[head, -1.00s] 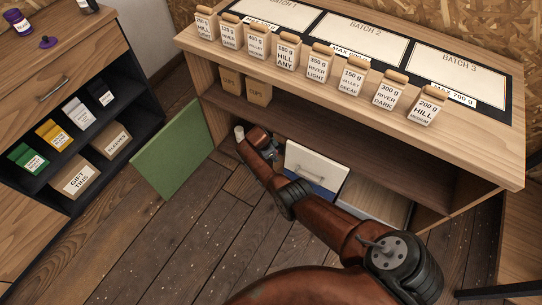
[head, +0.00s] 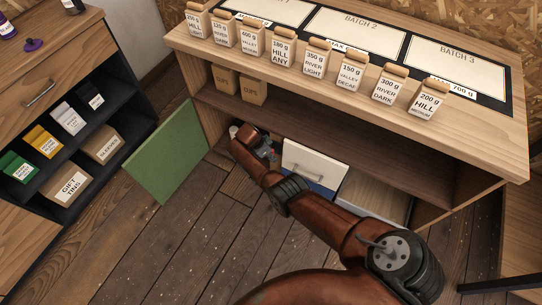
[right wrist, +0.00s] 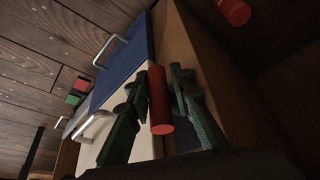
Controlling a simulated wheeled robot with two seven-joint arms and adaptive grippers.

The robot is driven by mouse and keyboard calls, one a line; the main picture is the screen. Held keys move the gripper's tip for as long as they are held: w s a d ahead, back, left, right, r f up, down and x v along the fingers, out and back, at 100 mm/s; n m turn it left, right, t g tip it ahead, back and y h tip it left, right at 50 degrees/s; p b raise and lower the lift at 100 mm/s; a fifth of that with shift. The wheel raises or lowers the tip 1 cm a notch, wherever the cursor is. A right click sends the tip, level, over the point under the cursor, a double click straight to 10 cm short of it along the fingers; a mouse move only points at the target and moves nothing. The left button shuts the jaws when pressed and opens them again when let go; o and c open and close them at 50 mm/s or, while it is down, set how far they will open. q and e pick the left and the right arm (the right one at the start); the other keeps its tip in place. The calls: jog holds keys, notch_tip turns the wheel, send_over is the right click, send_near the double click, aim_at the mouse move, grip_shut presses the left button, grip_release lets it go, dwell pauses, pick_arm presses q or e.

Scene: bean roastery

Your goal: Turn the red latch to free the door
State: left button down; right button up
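In the right wrist view a red cylinder (right wrist: 160,101), perhaps the latch's handle, lies between the two dark green fingers of my right gripper (right wrist: 160,108). The left finger is close beside it or touching; a dark gap shows on the right, so the gripper looks open around it. In the head view my right gripper (head: 268,153) is low in front of the bench's opening, left of a white and blue front (head: 312,163); the latch is hidden there. A green door panel (head: 168,150) stands open at the bench's left. My left gripper is out of view.
A second red cylinder (right wrist: 235,11) shows at the top of the right wrist view. Handled blue (right wrist: 124,58) and white fronts stand close to the left finger. The bench top (head: 440,130) holds a row of labelled bags. A dark shelf unit (head: 115,95) stands left.

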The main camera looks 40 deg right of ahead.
jog(key=o, duration=0.4)
jog(key=shift+s+d, duration=0.15)
jog(key=shift+d, duration=0.15)
jog(key=shift+o, duration=0.2)
jog(key=shift+a, duration=0.15)
jog(key=shift+a+r, duration=0.1)
jog(key=shift+w+a+r, duration=0.1)
jog(key=shift+w+r, duration=0.05)
jog(key=shift+w, duration=0.05)
jog(key=s+v, duration=0.1)
jog(key=v, duration=1)
jog(key=shift+w+r, duration=0.2)
jog(key=shift+w, duration=0.3)
jog(key=shift+a+f, duration=0.1)
